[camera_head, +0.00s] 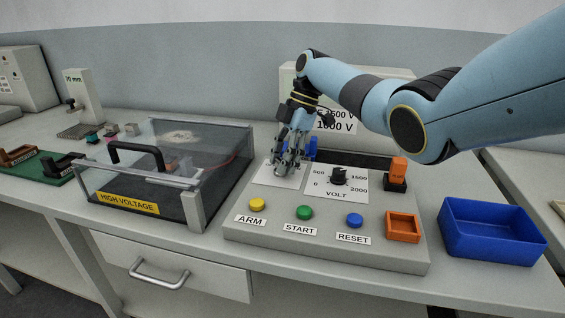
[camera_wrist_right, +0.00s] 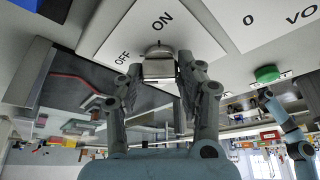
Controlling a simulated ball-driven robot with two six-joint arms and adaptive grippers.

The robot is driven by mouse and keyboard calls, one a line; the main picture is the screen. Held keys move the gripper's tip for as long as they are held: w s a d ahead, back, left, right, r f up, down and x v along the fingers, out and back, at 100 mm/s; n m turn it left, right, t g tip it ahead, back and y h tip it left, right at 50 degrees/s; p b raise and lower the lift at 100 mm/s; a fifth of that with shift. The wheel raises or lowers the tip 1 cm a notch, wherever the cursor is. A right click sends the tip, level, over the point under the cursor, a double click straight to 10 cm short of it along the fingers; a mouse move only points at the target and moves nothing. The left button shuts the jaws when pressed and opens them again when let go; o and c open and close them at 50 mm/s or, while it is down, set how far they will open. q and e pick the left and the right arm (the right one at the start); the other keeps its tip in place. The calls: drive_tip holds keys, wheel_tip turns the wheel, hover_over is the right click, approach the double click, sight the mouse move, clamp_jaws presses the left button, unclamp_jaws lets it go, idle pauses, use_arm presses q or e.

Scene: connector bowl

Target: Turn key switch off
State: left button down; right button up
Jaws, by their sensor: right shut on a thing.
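The key switch (camera_wrist_right: 158,66) is a metal piece on a white plate (camera_wrist_right: 125,28) marked OFF and ON. In the wrist view it sits between the two fingers of my right gripper (camera_wrist_right: 162,74), which is shut on it. The ON mark is above the switch and the OFF mark is to its left. In the head view my right gripper (camera_head: 288,168) reaches down onto the white plate (camera_head: 268,178) at the panel's left and hides the switch. How the key is turned is hard to tell. My left gripper does not show in the head view.
The grey panel (camera_head: 330,254) also carries a black VOLT knob (camera_head: 338,176), yellow (camera_head: 257,204), green (camera_head: 305,212) and blue (camera_head: 354,220) buttons, and an orange square tray (camera_head: 403,227). A clear-lidded high-voltage box (camera_head: 128,200) stands left. A blue bin (camera_head: 490,248) stands right.

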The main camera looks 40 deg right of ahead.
idle(0.3)
drive_tip(key=o, duration=1.2)
drive_tip(key=shift+c, duration=0.2)
drive_tip(key=shift+d+r, duration=0.1)
drive_tip(key=shift+r, duration=0.05)
drive_tip(key=v, duration=1.1)
drive_tip(key=shift+r, duration=0.3)
drive_tip(key=shift+w, duration=0.1)
